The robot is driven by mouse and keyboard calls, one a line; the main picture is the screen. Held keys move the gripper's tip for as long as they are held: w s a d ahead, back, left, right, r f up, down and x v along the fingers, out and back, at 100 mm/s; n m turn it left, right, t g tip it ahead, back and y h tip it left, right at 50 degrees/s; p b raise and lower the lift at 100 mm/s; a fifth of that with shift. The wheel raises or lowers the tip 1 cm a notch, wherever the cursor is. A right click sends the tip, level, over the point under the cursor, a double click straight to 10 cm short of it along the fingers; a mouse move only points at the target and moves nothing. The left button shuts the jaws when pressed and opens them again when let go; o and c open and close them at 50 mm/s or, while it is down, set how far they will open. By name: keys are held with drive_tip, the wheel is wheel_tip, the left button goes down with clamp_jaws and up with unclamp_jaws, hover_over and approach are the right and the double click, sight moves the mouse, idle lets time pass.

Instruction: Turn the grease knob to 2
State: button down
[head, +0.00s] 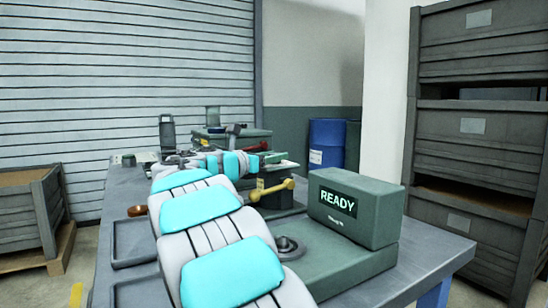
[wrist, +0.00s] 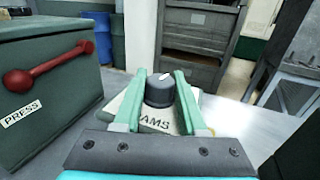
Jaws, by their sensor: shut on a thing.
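In the wrist view a dark round knob (wrist: 159,92) with a white pointer mark stands on a pale plate (wrist: 125,108). The plate's label reads "AMS", with its start covered by a finger. The pointer aims away from me and slightly right. My gripper (wrist: 160,73) has one pale green finger on each side of the knob and is shut on it. I see no numerals around the knob. In the head view my arm reaches over the bench to the far end, and I cannot make out the knob there.
A green box labelled PRESS (wrist: 50,75) with a red lever (wrist: 48,67) stands close on the left in the wrist view.

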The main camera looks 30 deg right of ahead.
drive_tip(key=n+t+y, duration=0.1)
drive_tip(key=t, duration=0.1)
drive_tip(key=n+t+y, duration=0.1)
drive_tip(key=n+t, duration=0.1)
drive_tip(key=shift+s+d+t, duration=0.15)
drive_tip(key=shift+s+t, duration=0.05)
drive_tip(key=shift+t, duration=0.2)
drive_tip(key=shift+f+n+t+y+b, duration=0.1)
drive_tip(key=shift+n+t+y+b, duration=0.35)
drive_tip(key=shift+n+t+y, duration=0.3)
drive_tip(key=shift+w+n+t+y+b, duration=0.15)
drive_tip(key=shift+n+t+y+b, duration=0.45)
drive_tip(key=shift+n+t+y, duration=0.55)
drive_tip(key=shift+t, duration=0.1)
drive_tip(key=shift+c, duration=2.4)
unclamp_jaws()
drive_tip(key=shift+a, duration=0.2)
